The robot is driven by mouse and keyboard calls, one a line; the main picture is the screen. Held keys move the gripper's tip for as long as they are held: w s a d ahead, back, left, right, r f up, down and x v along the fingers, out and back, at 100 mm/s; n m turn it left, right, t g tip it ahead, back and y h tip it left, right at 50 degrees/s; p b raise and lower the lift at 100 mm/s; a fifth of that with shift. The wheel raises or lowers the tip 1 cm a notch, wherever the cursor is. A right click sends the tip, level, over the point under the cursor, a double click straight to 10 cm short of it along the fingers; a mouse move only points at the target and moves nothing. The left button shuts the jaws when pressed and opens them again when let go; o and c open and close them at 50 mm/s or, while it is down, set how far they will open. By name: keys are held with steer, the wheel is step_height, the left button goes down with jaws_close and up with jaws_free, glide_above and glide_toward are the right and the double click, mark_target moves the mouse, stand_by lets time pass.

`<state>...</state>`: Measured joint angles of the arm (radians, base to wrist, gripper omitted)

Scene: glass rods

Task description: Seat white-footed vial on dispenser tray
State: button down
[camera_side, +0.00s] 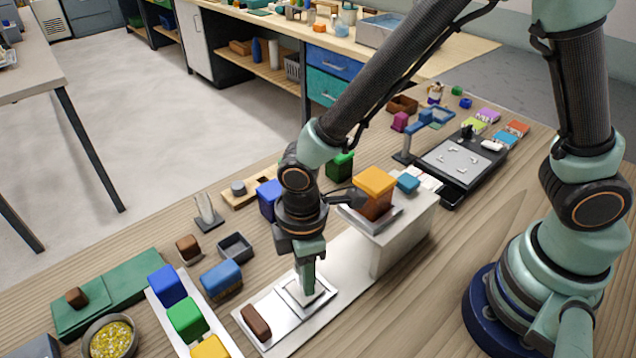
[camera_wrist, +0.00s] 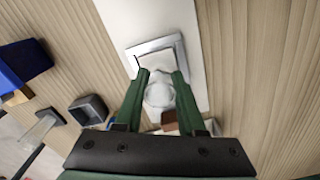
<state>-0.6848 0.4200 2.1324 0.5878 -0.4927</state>
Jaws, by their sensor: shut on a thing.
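My gripper (camera_side: 308,290) points down over the white dispenser tray (camera_side: 324,290), a raised square frame on a long white plate. In the wrist view, my gripper (camera_wrist: 161,76) has its green fingers closed on a pale, whitish vial (camera_wrist: 160,94). The square tray (camera_wrist: 175,42) shows just beyond the fingertips there. The vial is mostly hidden by the fingers in the side view, so I cannot tell whether its foot touches the tray. The dispenser (camera_side: 405,235) is a grey-white box with an orange-topped brown block (camera_side: 375,192) at the plate's far end.
A dark brown block (camera_side: 256,322) lies on the plate's near end. A clear upright piece on a dark base (camera_side: 207,212), an open dark box (camera_side: 235,248) and a blue block (camera_side: 221,278) stand to the left. Bare wood lies right of the plate.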

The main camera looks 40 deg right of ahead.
steer(key=shift+c, duration=2.1)
jaws_free()
step_height(320, 180, up, 11)
steer(key=d+r+m+t, duration=0.2)
steer(key=d+r+m, duration=0.3)
steer(key=d, duration=0.6)
steer(key=w+d+r+m+t, duration=0.1)
steer(key=d+r+m+t, duration=0.2)
steer(key=d+r+m, duration=0.2)
steer(key=d+m, duration=0.3)
steer(key=d, duration=0.3)
steer(key=shift+d+r+t, duration=0.15)
steer(key=shift+d+t, duration=0.15)
